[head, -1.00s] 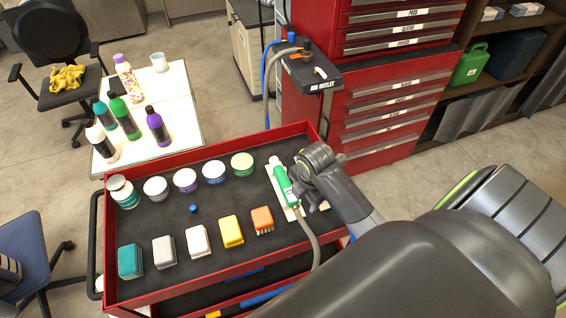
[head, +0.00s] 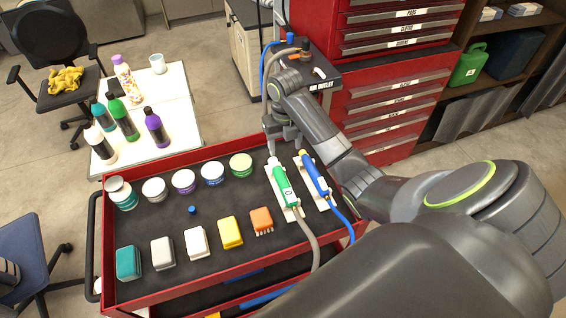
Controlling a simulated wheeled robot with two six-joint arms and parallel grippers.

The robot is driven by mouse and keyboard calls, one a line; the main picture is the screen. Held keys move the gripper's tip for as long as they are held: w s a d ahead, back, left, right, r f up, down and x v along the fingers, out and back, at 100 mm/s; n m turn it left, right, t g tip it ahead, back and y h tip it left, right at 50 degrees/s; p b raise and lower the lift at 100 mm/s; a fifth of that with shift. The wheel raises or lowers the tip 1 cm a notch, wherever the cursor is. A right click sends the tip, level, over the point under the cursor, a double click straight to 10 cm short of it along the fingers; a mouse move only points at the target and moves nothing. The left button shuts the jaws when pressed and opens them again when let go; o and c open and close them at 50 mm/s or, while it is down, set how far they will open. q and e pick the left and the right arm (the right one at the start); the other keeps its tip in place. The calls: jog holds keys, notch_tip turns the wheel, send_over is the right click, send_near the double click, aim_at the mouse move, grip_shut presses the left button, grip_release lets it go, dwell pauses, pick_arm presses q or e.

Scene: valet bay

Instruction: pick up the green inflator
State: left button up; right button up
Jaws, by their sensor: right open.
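The green inflator (head: 285,187) lies on a pale holder at the right side of the red cart's tray, its white tip toward the far edge and a grey hose running from its near end. A blue inflator (head: 315,175) lies beside it on the right, on its own pale holder with a blue hose. My right gripper (head: 285,140) is open above the far edge of the tray, just beyond the green inflator's tip. It appears empty and apart from the inflator. My left gripper is not in view.
The red cart tray (head: 185,290) also holds several jars, coloured brushes or blocks and a small blue cap. An air outlet box (head: 318,78) and red drawer cabinet (head: 400,95) stand behind. A white table (head: 180,90) with bottles is at the upper left.

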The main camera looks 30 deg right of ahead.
jog(key=b, duration=1.1)
send_over(283, 180)
jog(key=f, duration=1.1)
jog(key=shift+s+d+f, duration=0.2)
jog(key=f, duration=0.1)
jog(key=f+p, duration=0.1)
jog(key=f, duration=0.2)
jog(key=shift+w+a+f, duration=0.1)
jog(key=shift+a+f, duration=0.05)
jog(key=shift+a, duration=0.1)
jog(key=shift+f, duration=0.4)
jog(key=c, duration=1.1)
jog(key=shift+o, duration=0.2)
notch_tip(283, 180, up, 5)
jog(key=shift+w+r, duration=0.1)
notch_tip(283, 180, up, 3)
jog(key=p, duration=0.2)
jog(key=shift+r+p, duration=0.1)
jog(key=shift+p, duration=0.2)
jog(key=shift+r+p, duration=0.85)
